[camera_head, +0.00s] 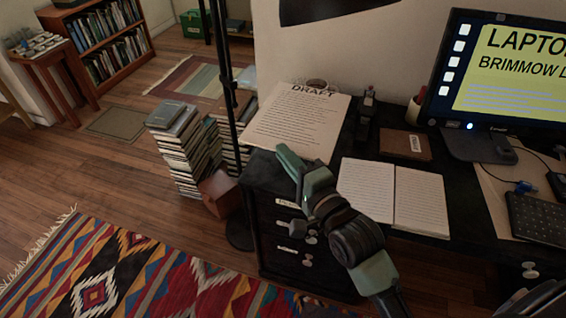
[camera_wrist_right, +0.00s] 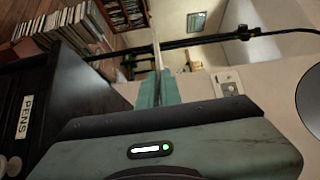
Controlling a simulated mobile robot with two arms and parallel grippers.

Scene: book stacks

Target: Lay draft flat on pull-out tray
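The draft (camera_head: 300,122) is a white printed sheet headed "DRAFT", at the desk's left end in the head view. My right gripper (camera_head: 290,160) is at its near edge. In the right wrist view my right gripper (camera_wrist_right: 158,92) has its fingers closed on the draft (camera_wrist_right: 155,45), which shows as a thin edge-on line. The draft appears raised above the desktop; its exact height is hard to tell. The black drawer unit (camera_head: 272,240) with labelled fronts stands below; one label reads "PENS" in the wrist view (camera_wrist_right: 24,116). I cannot make out a pulled-out tray.
An open notebook (camera_head: 393,193), a brown book (camera_head: 405,146) and a monitor (camera_head: 510,70) are on the black desk. A thin black pole (camera_head: 228,100) stands beside book stacks (camera_head: 183,150) left of the desk. A patterned rug (camera_head: 130,265) covers the floor.

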